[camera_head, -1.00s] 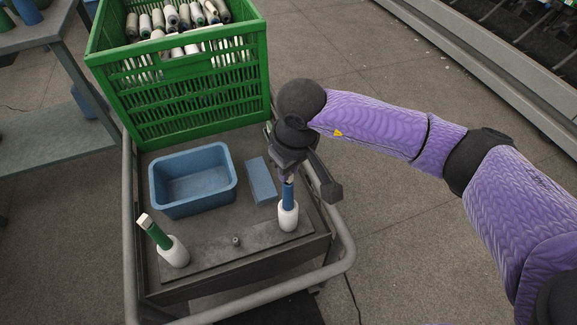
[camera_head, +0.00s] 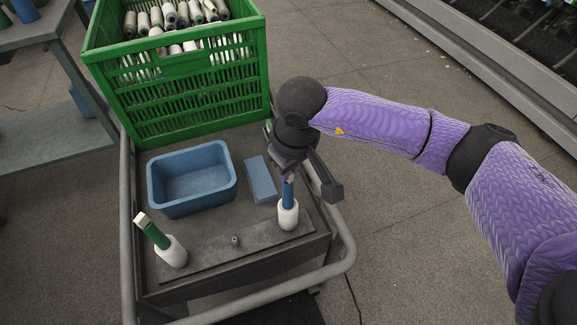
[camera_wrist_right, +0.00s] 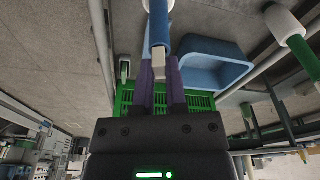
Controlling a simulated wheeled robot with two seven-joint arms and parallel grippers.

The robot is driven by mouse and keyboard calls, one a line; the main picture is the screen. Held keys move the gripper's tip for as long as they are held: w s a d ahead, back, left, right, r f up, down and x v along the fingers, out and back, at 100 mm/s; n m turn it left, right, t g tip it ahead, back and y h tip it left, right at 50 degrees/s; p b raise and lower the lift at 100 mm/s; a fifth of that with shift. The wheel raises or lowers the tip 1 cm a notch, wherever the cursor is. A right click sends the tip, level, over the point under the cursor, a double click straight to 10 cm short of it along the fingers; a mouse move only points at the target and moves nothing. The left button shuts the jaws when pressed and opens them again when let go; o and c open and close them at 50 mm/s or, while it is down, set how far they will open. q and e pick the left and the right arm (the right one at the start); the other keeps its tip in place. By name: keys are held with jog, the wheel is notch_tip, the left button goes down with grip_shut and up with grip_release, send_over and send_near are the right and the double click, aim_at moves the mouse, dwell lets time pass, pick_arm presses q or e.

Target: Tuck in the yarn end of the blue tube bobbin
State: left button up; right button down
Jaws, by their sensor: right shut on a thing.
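The blue tube bobbin (camera_head: 288,196) stands upright on the dark board at the right of the cart, with a white body around its lower part. My right gripper (camera_head: 289,174) is directly above it, at the tube's top. In the right wrist view the blue tube (camera_wrist_right: 160,28) ends in a pale tip between the two purple fingers of my right gripper (camera_wrist_right: 159,72), which is shut on it. I cannot make out a separate loose yarn end. My left gripper is not in view.
A tilted green tube bobbin (camera_head: 157,235) stands at the board's left, with a small dark knob (camera_head: 235,241) between. Behind are a blue bin (camera_head: 176,211), a flat blue block (camera_head: 260,180) and a green crate (camera_head: 187,97) holding several bobbins. A grey rail (camera_head: 345,262) edges the cart.

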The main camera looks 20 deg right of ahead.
jog(key=shift+c, duration=0.5)
grip_release()
dwell(0.3)
jog(key=shift+r, duration=0.1)
jog(key=shift+r+p, duration=2.1)
jog(key=shift+r, duration=1.35)
